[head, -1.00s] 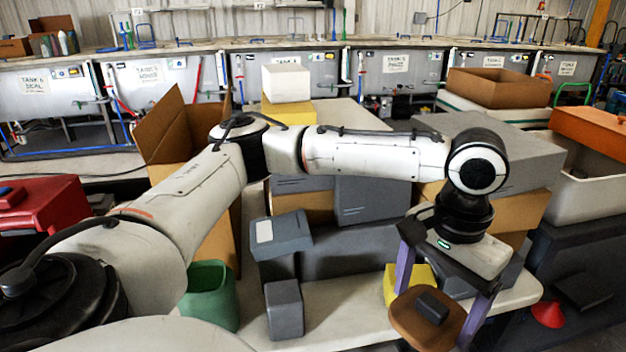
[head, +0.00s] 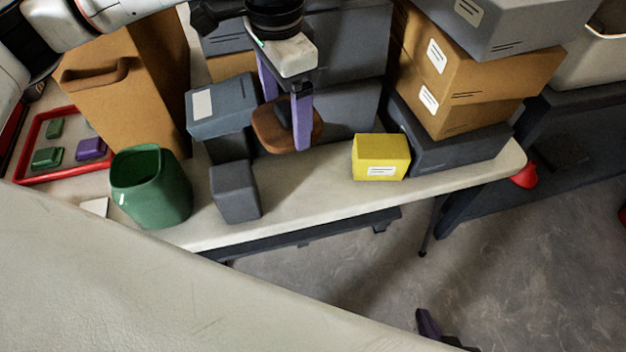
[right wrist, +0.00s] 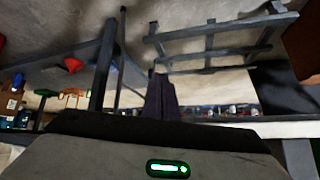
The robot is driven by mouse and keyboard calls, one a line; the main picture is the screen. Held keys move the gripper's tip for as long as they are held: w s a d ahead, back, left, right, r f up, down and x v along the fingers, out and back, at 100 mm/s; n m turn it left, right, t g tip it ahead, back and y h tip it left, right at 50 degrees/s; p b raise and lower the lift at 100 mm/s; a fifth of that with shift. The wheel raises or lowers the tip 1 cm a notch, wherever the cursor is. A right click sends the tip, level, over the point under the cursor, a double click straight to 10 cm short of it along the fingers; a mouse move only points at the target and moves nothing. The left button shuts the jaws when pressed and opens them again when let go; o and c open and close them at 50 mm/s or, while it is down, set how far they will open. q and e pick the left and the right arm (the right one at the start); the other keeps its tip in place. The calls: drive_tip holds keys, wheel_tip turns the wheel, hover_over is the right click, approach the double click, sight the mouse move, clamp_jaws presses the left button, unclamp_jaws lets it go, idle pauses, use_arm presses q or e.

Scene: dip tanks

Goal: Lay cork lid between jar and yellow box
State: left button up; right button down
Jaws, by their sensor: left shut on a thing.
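The cork lid (head: 266,133) is a brown rounded disc with a dark knob. My left gripper (head: 287,122), with purple fingers, is shut on it, in the head view. The lid hangs over the bench between a small dark grey block (head: 235,192) and the yellow box (head: 381,157), nearer the block; contact with the bench cannot be told. The yellow box has a white label. An open green container (head: 150,187) stands left of the block; I cannot tell which thing is the jar. My right gripper (head: 430,326) shows partly at the bottom edge, and in the right wrist view (right wrist: 160,97).
The pale bench (head: 330,190) is clear between block and yellow box at the front. A grey-lidded box (head: 222,106), grey boxes and stacked cardboard boxes (head: 478,68) stand behind. A red tray (head: 62,174) lies left. A red cone (head: 525,175) is beyond the right end.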

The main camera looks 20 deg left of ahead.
use_arm(q)
drive_tip(key=f+m, duration=0.1)
drive_tip(key=m, duration=0.1)
drive_tip(key=w+d+f+m+b, duration=0.1)
drive_tip(key=m, duration=0.2)
drive_tip(key=f+m+b, duration=0.1)
drive_tip(key=m, duration=0.1)
drive_tip(key=shift+w+d+f+m, duration=0.2)
drive_tip(key=shift+d+f+m, duration=0.15)
drive_tip(key=shift+f+m, duration=0.05)
drive_tip(key=d+f+m+b, duration=0.1)
drive_tip(key=f+m, duration=0.3)
drive_tip(key=f, duration=0.1)
drive_tip(key=w+d+f+m+b, duration=0.1)
drive_tip(key=f+m, duration=0.3)
drive_tip(key=f, duration=0.1)
drive_tip(key=f+m+b, duration=0.1)
drive_tip(key=f+m, duration=0.4)
drive_tip(key=shift+w+d+f+b, duration=0.2)
drive_tip(key=shift+w+d+b, duration=0.05)
drive_tip(key=shift+d+b, duration=0.15)
drive_tip(key=o, duration=0.9)
drive_tip(key=shift+f, duration=0.1)
drive_tip(key=shift+o, duration=0.5)
